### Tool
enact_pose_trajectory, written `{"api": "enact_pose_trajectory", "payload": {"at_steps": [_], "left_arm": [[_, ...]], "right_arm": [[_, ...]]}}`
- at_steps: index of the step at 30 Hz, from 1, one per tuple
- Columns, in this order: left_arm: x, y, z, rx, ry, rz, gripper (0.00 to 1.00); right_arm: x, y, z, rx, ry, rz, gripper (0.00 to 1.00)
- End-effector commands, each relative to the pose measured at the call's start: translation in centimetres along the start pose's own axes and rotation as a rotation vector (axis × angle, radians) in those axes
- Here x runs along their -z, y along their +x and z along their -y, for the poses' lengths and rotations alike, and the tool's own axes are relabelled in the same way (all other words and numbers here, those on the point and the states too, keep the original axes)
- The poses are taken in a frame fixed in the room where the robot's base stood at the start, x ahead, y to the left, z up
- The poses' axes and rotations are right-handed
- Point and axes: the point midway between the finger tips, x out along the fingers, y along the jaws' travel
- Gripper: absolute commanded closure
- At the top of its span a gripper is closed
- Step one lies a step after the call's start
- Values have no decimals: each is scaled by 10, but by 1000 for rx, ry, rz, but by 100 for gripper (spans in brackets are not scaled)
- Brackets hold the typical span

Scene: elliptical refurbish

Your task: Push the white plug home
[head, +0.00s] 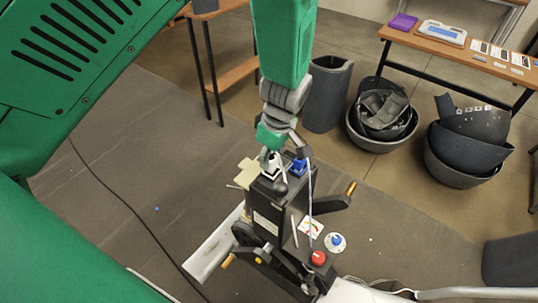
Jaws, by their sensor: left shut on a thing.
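The black elliptical machine frame (263,197) stands on the floor in the middle of the head view. My left gripper (272,163) points down onto the top of its upright housing. It is shut on the white plug (271,173), a small pale piece between its fingertips at the housing's top. The fingers hide part of the plug, and I cannot tell how deep it sits. A blue connector (298,167) is just right of the gripper, with a pale cable hanging below it. My right gripper is not in view.
A red knob (318,258) and a white disc with a blue centre (335,242) are lower on the machine. A black cable (122,207) crosses the floor at left.

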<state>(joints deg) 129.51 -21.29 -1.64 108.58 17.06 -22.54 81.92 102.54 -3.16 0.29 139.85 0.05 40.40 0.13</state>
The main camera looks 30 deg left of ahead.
Motion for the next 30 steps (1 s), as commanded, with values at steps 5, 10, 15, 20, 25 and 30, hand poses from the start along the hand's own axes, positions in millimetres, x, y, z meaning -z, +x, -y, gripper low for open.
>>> {"api": "enact_pose_trajectory", "payload": {"at_steps": [5,10,15,20,25,30], "left_arm": [[0,3,2,2,17,-17,100],[2,4,3,3,18,-15,100],[3,4,3,3,19,-15,100],[2,2,2,3,15,-22,100],[3,3,1,3,14,-26,100],[3,4,2,3,14,-25,100]], "right_arm": [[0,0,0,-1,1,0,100],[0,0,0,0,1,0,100],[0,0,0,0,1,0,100],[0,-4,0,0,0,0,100],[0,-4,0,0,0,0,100],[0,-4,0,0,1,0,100]]}}
